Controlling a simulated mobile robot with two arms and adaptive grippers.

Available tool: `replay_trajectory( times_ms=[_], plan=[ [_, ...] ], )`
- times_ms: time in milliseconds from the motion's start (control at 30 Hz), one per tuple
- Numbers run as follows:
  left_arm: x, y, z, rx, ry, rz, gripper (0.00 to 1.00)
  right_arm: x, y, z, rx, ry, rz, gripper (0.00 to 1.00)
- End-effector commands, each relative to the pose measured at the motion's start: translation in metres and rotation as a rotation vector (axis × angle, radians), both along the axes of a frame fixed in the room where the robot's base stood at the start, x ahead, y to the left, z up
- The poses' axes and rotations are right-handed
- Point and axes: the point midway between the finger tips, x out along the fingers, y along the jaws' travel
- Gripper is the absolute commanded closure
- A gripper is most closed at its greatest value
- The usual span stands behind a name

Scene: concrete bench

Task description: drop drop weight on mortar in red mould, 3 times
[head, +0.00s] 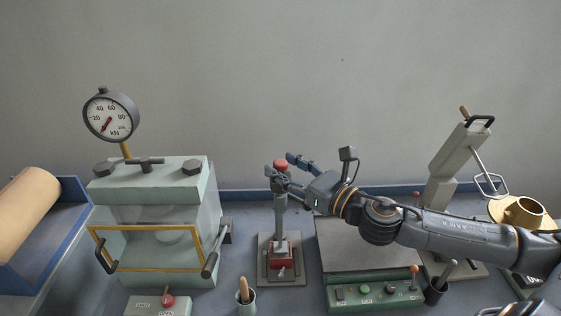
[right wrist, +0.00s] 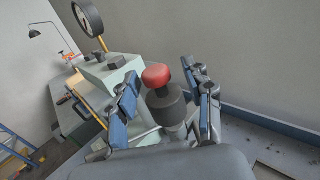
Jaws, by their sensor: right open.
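The drop weight is a dark cylinder with a red knob (head: 280,163) on top, at the upper end of an upright grey rod. In the right wrist view its dark body (right wrist: 166,106) and red knob (right wrist: 157,76) stand between my fingers. My right gripper (head: 286,171) is open, with one finger on each side of the weight; I cannot tell whether either touches it. The right wrist view shows the open fingers (right wrist: 164,98) too. The red mould (head: 281,254) sits on a grey base plate below the rod. The mortar inside is not discernible. My left gripper is not in view.
A green press (head: 150,215) with a dial gauge (head: 110,115) stands at the left. A table unit with a green control panel (head: 375,293) lies under my right arm. A small cup (head: 246,302) with a wooden handle stands in front, left of the mould.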

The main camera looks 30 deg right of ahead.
Motion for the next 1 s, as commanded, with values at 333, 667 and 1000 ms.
replay_trajectory(
  times_ms=[333,667,1000],
  plan=[
    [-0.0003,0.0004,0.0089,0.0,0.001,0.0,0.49,0.0113,0.0075,0.0006,-0.001,0.0,0.008,0.49],
    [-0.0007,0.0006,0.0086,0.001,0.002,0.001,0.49,0.0114,0.0076,0.0,-0.002,-0.001,0.008,0.65],
    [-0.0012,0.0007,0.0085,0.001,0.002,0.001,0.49,0.0113,0.0074,0.0001,-0.001,0.0,0.008,1.0]
  ],
)
